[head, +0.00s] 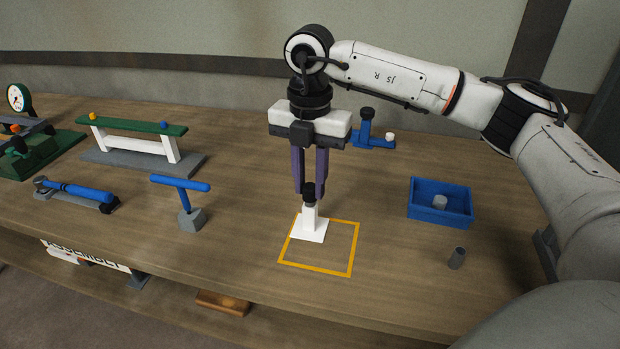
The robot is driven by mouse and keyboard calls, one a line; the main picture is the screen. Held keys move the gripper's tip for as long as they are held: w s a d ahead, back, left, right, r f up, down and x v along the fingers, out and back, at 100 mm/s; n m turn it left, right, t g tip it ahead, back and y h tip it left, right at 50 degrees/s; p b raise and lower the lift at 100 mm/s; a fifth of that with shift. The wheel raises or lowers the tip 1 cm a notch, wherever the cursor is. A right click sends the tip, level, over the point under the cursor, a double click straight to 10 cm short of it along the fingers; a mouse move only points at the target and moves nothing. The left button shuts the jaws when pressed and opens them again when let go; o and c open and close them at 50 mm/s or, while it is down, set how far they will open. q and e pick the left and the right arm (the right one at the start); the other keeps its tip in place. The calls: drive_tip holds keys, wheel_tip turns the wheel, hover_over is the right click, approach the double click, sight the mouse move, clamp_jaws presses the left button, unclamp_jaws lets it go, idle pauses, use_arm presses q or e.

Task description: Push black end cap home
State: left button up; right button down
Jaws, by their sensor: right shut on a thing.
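The black end cap (308,194) is at the top of a white upright post (308,217) with a flat square white foot. My left gripper is not in view.
A blue bin (427,213) holding a grey cylinder (439,202) stands to the right, with a loose grey cylinder (457,258) in front of it. A blue T-shaped piece (181,186) and a green-topped bench (131,126) stand left. A blue fixture (368,136) stands behind.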

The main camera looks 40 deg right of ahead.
idle(0.3)
drive_tip(key=c, duration=1.4)
unclamp_jaws()
drive_tip(key=shift+c, duration=0.2)
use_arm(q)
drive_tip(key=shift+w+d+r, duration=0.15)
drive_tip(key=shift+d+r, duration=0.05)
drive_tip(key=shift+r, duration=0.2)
use_arm(e)
wheel_tip(320, 180, up, 10)
